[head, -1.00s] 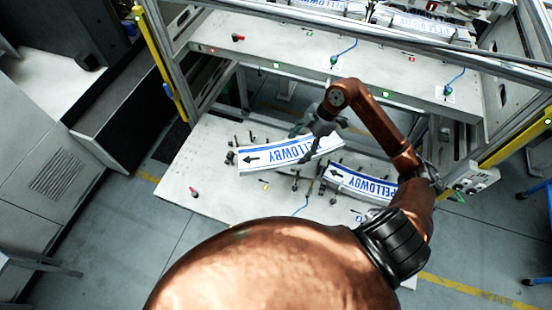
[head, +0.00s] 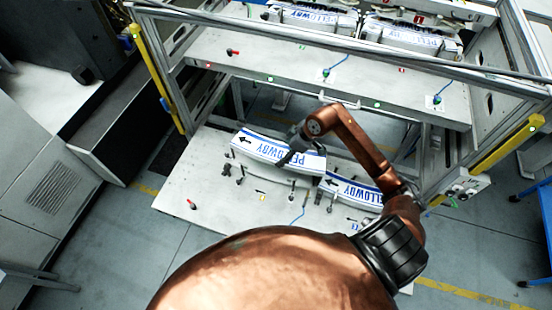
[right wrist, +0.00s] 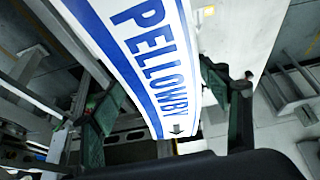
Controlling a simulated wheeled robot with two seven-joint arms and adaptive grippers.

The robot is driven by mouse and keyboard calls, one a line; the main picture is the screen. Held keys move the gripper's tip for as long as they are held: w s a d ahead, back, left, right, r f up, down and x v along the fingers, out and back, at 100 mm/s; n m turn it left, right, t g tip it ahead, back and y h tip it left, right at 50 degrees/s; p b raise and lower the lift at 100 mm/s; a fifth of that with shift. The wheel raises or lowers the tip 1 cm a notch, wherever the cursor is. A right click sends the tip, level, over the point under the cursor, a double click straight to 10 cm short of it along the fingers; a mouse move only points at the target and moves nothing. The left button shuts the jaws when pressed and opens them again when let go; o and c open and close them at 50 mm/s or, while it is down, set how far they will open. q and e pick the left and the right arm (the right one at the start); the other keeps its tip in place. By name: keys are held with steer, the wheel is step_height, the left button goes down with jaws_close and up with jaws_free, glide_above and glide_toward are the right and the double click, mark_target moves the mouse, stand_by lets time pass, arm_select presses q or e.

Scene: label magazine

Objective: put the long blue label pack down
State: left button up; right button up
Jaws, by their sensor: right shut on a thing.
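My right gripper (head: 288,157) is shut on a long, slightly curved white and blue label pack (head: 258,148) marked PELLOWBY. In the head view the pack slopes down to the right above the lower shelf (head: 195,170), its right end close to a second pack. How far it is above the shelf I cannot tell. In the right wrist view the held pack (right wrist: 145,50) runs between the two green-black fingers, with its arrow end near the palm. My left gripper is not in view.
The second PELLOWBY pack (head: 352,189) lies on the lower shelf to the right. Several short pegs (head: 240,180) stand on the shelf in front of the held pack. An upper shelf (head: 300,70) and frame rails stand behind. The shelf's left front is mostly bare.

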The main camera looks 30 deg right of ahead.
mark_target(279, 153)
steer(key=x, duration=0.4)
steer(key=shift+w+a, duration=0.4)
steer(key=shift+w, duration=0.1)
step_height(279, 153, down, 4)
steer(key=shift+w+a+r+p, duration=0.1)
steer(key=shift+w+r+p, duration=0.15)
steer(key=shift+p, duration=0.2)
steer(key=o, duration=2)
steer(key=shift+s+f, duration=0.1)
steer(key=shift+s, duration=0.05)
steer(key=shift+o, duration=0.2)
steer(key=b+v, duration=0.1)
steer(key=v, duration=1.1)
steer(key=shift+a, duration=0.1)
steer(key=shift+a, duration=0.1)
